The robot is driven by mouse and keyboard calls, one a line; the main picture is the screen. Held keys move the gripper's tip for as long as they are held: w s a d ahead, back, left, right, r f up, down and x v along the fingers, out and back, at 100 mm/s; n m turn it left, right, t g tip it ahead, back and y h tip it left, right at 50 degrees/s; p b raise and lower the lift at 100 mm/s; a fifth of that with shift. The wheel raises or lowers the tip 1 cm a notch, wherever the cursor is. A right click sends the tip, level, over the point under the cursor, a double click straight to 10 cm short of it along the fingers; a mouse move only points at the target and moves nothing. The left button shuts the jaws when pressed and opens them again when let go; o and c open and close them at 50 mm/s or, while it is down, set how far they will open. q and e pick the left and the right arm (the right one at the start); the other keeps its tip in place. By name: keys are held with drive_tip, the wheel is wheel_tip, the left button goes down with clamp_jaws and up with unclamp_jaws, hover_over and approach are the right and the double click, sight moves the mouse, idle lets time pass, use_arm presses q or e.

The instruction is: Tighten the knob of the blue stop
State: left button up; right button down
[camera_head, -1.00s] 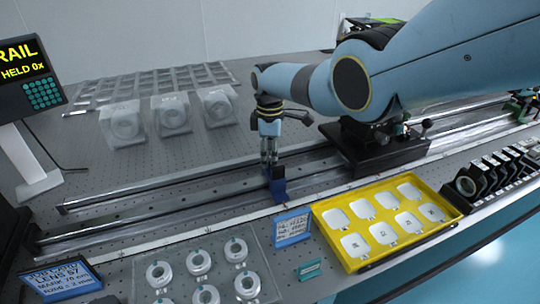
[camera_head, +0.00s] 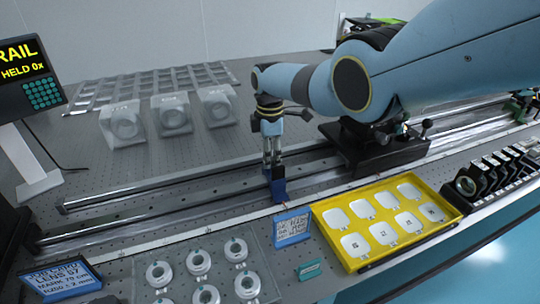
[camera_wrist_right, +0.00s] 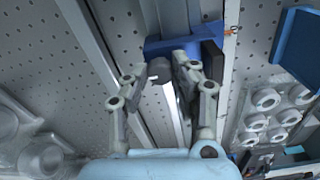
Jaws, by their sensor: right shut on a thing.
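The blue stop (camera_head: 278,189) sits on the front rail, below my right gripper. In the right wrist view the blue stop (camera_wrist_right: 205,36) spans the top of the picture, with a dark round knob (camera_wrist_right: 160,72) in front of it. My right gripper (camera_head: 272,165) points down at the stop in the head view. In the right wrist view my right gripper (camera_wrist_right: 168,68) has its fingertips on either side of the knob and is shut on it. My left gripper is not in view.
A black carriage (camera_head: 375,150) stands on the rails to the right. A yellow tray (camera_head: 335,225) with white pads and a blue label card (camera_head: 292,227) lie in front. A clear tray of ringed lenses (camera_head: 222,284) is front left. Wrapped parts (camera_head: 172,115) stand behind.

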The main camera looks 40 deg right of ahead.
drive_tip(key=c, duration=1.1)
unclamp_jaws()
drive_tip(key=shift+r, duration=0.1)
drive_tip(key=shift+w+r, duration=0.1)
drive_tip(key=shift+r, duration=0.55)
wheel_tip(320, 180, up, 10)
drive_tip(key=shift+r, duration=0.25)
